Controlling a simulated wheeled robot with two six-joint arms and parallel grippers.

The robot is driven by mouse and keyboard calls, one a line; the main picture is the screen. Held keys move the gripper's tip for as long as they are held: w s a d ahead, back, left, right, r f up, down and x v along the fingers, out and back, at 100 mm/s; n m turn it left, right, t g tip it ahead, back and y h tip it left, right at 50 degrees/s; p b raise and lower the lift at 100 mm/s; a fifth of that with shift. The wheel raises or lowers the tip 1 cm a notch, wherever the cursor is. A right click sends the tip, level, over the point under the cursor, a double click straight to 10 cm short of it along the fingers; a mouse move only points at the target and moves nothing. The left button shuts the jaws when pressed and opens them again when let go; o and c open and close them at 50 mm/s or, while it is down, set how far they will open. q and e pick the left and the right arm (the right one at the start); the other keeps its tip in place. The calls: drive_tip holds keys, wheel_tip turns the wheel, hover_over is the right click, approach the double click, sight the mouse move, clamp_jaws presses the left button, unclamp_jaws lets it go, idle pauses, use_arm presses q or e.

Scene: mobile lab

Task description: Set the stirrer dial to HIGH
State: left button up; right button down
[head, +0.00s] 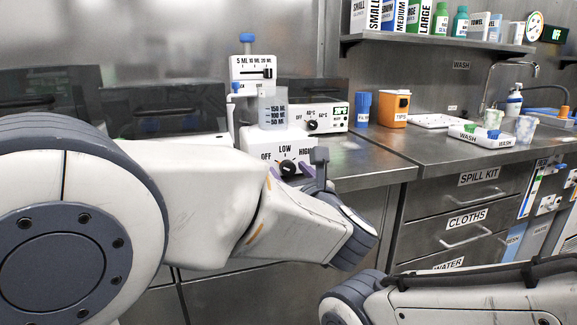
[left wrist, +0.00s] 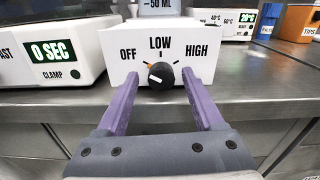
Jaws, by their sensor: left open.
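The stirrer (head: 262,140) is a white box on the bench, and it also shows in the left wrist view (left wrist: 117,60). Its front is marked OFF, LOW and HIGH from left to right. The round black dial (left wrist: 161,76) has a white line on its face, and an orange mark shows at its upper left, between OFF and LOW. In the head view, the dial (head: 288,168) is partly behind my gripper. My left gripper (left wrist: 159,88) is open, its purple fingers on either side of the dial, apparently not touching it. My right gripper is out of view.
A graduated vessel (head: 273,112) stands on the stirrer. A white device with a 0 SEC display (left wrist: 50,52) is at left, and a heater unit (head: 325,118) at right. The bench edge (left wrist: 245,101) runs below the dial. Blue and orange containers (head: 394,108) stand further right.

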use_arm(q)
drive_tip(key=shift+d, duration=0.1)
clamp_jaws()
